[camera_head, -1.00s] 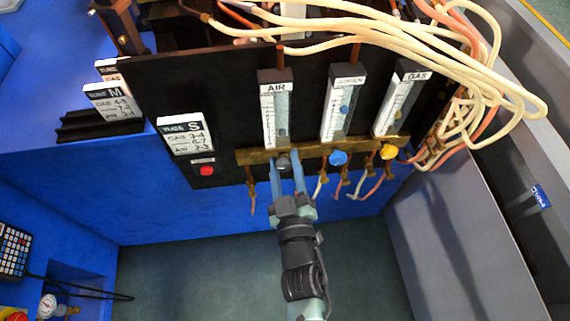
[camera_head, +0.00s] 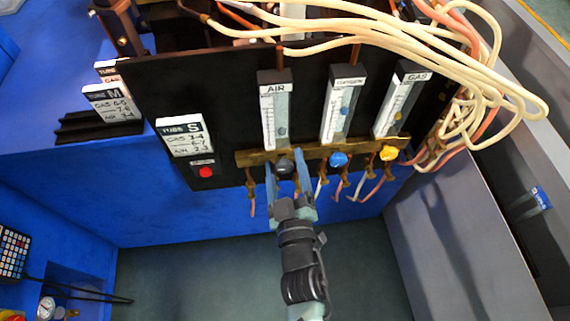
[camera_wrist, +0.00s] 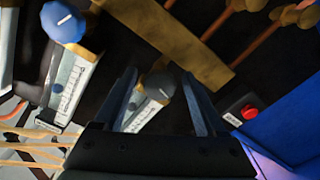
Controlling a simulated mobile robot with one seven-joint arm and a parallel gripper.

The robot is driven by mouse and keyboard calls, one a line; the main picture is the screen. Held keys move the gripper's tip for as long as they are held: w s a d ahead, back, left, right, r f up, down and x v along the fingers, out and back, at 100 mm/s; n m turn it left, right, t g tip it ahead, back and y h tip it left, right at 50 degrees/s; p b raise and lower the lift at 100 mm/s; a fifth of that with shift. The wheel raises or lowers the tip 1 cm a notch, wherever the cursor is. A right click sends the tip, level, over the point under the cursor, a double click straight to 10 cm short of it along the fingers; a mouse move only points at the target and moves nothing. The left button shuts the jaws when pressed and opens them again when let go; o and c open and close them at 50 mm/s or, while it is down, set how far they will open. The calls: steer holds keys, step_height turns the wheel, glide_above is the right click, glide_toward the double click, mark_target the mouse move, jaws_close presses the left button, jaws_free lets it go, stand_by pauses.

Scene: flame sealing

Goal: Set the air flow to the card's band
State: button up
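The dark grey air knob (camera_head: 284,167) sits on the brass bar below the AIR flow tube (camera_head: 275,110). My gripper (camera_head: 284,163) is open, one finger on each side of this knob. In the wrist view the knob (camera_wrist: 159,86) shows between the two spread fingers (camera_wrist: 159,75), with a gap on both sides. A small dark float shows low in the AIR tube; its exact reading is too small to tell. The TUBE S card (camera_head: 186,137) on the black panel has an AIR line that looks like 2-3.
The blue oxygen knob (camera_head: 338,159) and yellow gas knob (camera_head: 388,153) are close to the right. A red button (camera_head: 206,171) is at the left. Thin hoses hang below the brass bar (camera_head: 312,152). Cream hoses (camera_head: 420,50) loop over the top right. Floor below is clear.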

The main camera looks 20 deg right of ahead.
steer(key=v, duration=1.3)
stand_by(0.4)
